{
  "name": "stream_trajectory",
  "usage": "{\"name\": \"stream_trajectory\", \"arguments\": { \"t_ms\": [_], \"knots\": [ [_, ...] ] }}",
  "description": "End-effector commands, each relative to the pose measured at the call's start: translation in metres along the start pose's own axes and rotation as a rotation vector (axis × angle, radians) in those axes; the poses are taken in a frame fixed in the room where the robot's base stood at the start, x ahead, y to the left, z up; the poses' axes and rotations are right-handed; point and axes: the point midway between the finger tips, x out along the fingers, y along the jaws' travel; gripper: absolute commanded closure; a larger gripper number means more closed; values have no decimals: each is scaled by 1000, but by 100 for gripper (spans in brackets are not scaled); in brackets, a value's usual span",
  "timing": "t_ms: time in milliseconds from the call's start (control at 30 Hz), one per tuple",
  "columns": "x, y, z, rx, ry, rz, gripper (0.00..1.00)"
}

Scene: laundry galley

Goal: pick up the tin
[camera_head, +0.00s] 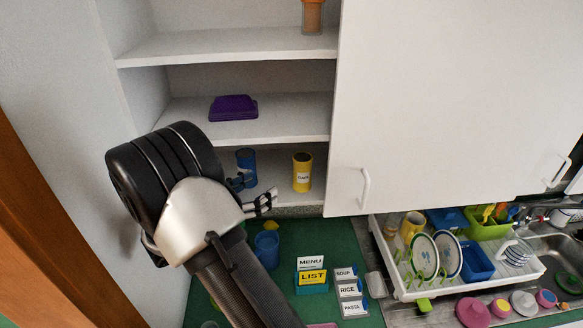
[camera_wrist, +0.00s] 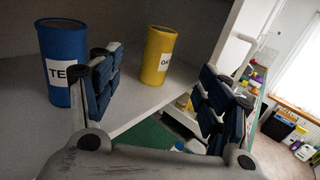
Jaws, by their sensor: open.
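A blue tin (camera_head: 246,163) stands upright on the lowest cupboard shelf. In the wrist view the blue tin (camera_wrist: 62,45) is at the left, with a white label starting "TE", its right edge partly hidden by the left finger. A yellow tin (camera_head: 302,172) with a white label stands upright to its right; in the wrist view the yellow tin (camera_wrist: 158,57) appears beyond the gap between the fingers. My gripper (camera_head: 254,192) is open and empty at the shelf's front, just before the blue tin. In the wrist view my gripper (camera_wrist: 162,92) shows its fingers spread wide.
The white shelf (camera_wrist: 150,103) carries both tins. A purple box (camera_head: 233,107) sits on the shelf above. A closed cupboard door (camera_head: 430,100) bounds the right side. Below, a green counter mat (camera_head: 285,245) holds a blue cup (camera_head: 267,250) and label cards; a dish rack (camera_head: 410,290) stands right.

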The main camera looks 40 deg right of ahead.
Motion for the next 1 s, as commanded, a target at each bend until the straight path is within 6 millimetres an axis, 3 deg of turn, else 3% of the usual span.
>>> {"name": "stream_trajectory", "arguments": {
  "t_ms": [400, 767, 1000],
  "knots": [
    [90, -2, 1, 2, 2, -7, 30],
    [122, -2, 0, 2, 2, -5, 30],
    [156, -2, 0, 3, 2, -5, 30]
  ]
}}
